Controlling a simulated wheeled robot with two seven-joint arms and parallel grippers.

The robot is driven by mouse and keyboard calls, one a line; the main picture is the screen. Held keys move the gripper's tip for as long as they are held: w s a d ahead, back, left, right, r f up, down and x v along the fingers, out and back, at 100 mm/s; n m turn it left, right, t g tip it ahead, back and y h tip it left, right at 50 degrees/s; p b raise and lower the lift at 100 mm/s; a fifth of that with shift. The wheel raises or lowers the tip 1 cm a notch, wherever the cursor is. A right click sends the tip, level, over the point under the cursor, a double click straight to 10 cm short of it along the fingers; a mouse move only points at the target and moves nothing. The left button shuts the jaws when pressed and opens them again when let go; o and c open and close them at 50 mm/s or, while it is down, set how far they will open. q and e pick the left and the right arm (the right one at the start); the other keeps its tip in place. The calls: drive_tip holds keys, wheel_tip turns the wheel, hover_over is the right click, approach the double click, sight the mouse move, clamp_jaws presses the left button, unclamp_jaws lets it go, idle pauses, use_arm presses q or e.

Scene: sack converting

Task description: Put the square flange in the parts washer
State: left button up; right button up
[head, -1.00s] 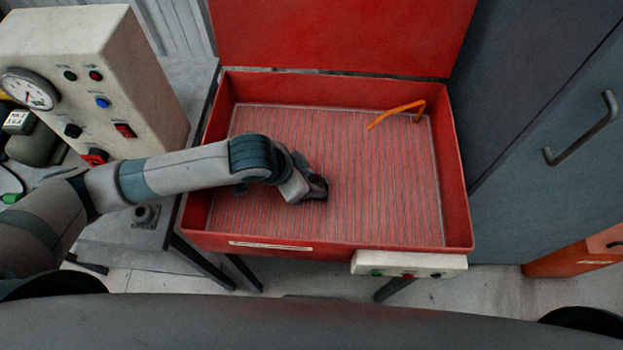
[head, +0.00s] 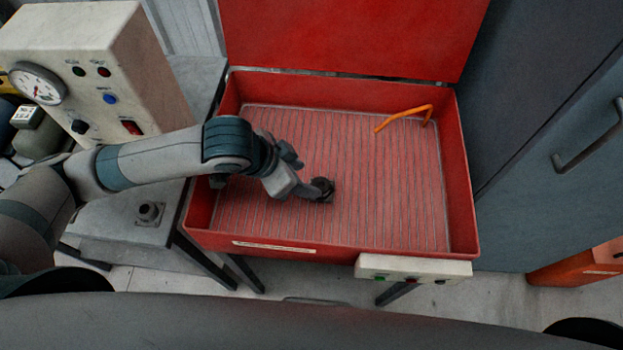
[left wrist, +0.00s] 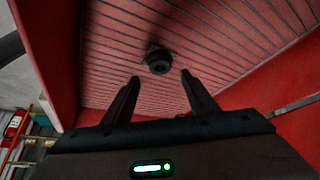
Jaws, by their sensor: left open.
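The square flange (head: 325,189), a dark part with a round hub, lies on the slatted floor inside the red parts washer (head: 465,215), whose lid is up. In the left wrist view the flange (left wrist: 159,62) is just beyond the fingertips, apart from them. My left gripper (head: 308,191) is in the washer beside the flange, partly seen from behind. In the left wrist view its two fingers (left wrist: 161,78) are spread with nothing between them. My right gripper is not in view.
An orange bent handle or hose (head: 405,115) is at the washer's back right. A gauge panel box (head: 150,85) stands at left. A grey fitting with a square base (head: 148,212) is on the metal bench. A grey cabinet (head: 540,130) is at right.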

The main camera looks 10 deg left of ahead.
use_arm(q)
drive_tip(key=shift+v, duration=2.45)
